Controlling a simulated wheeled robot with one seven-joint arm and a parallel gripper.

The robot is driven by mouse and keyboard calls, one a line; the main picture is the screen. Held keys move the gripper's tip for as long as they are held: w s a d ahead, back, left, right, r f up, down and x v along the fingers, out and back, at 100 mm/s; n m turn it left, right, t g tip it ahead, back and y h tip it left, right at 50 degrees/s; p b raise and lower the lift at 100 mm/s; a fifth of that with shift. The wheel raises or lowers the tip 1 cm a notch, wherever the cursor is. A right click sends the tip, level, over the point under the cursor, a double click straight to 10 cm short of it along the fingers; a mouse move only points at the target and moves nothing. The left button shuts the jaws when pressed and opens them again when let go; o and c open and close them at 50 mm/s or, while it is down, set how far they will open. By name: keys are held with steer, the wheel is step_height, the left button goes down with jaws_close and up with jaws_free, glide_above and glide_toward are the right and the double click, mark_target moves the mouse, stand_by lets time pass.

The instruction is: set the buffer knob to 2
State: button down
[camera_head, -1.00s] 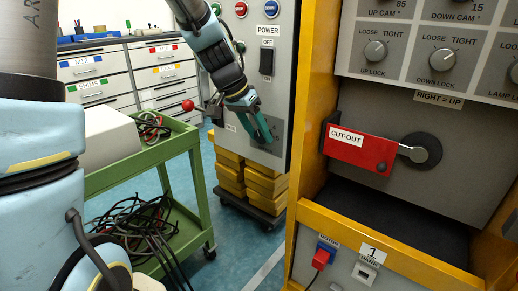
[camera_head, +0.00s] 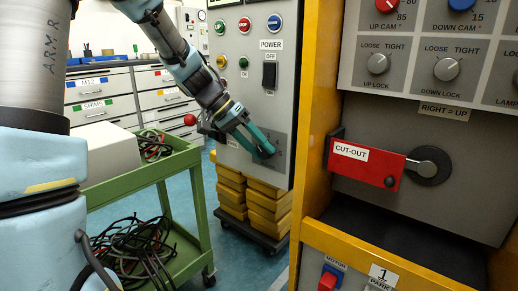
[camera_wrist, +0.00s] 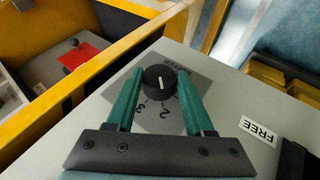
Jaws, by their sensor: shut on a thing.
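The buffer knob is a round black knob (camera_wrist: 160,84) with a white pointer line, on a grey plate (camera_wrist: 160,122). The figures 2 and 3 show on the plate on the near side of the knob, upside down in the wrist view. The line runs nearly upright in that picture; I cannot tell for sure which figure it marks. My gripper (camera_wrist: 160,76) has its two green fingers on either side of the knob, shut on it. In the head view my gripper (camera_head: 264,148) is at the plate low on the grey cabinet, and its fingers hide the knob.
A FREE label (camera_wrist: 258,130) is beside the plate. The grey cabinet (camera_head: 232,100) has a power switch (camera_head: 269,75) above my gripper. A yellow frame (camera_head: 318,110) and red CUT-OUT lever (camera_head: 366,165) stand to the right. A green cart (camera_head: 170,165) with cables stands left.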

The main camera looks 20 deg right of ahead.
steer(key=shift+c, duration=1.4)
jaws_free()
steer(key=v, duration=1)
steer(key=shift+a+r, duration=0.25)
steer(key=shift+a, duration=0.05)
steer(key=shift+w, duration=0.1)
